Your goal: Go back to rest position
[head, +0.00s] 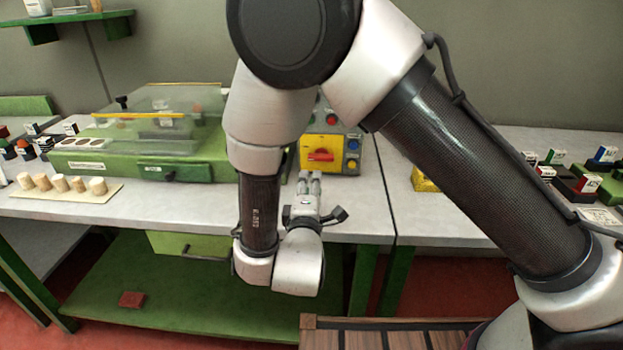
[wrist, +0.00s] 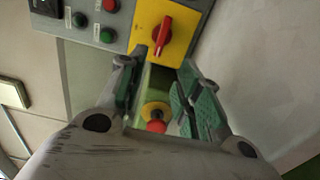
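My gripper (head: 309,180) is at the end of my bent arm, over the front part of the table in the head view. It points toward the control panel. In the wrist view my gripper (wrist: 162,66) has its two fingers apart, with nothing held between them. Beyond the fingers is a yellow plate with a red rotary switch (wrist: 163,35). A red knob (wrist: 156,126) on a yellowish base shows in the gap between the fingers. Several cork stoppers (head: 60,183) stand in a row on a pale board (head: 95,194) at the left of the table.
The control panel (head: 345,139) stands behind my gripper. A green machine with a clear cover (head: 165,105) is to its left. Small coloured blocks (head: 588,183) stand at the far right. The grey tabletop (head: 180,208) is bare between the corks and my arm.

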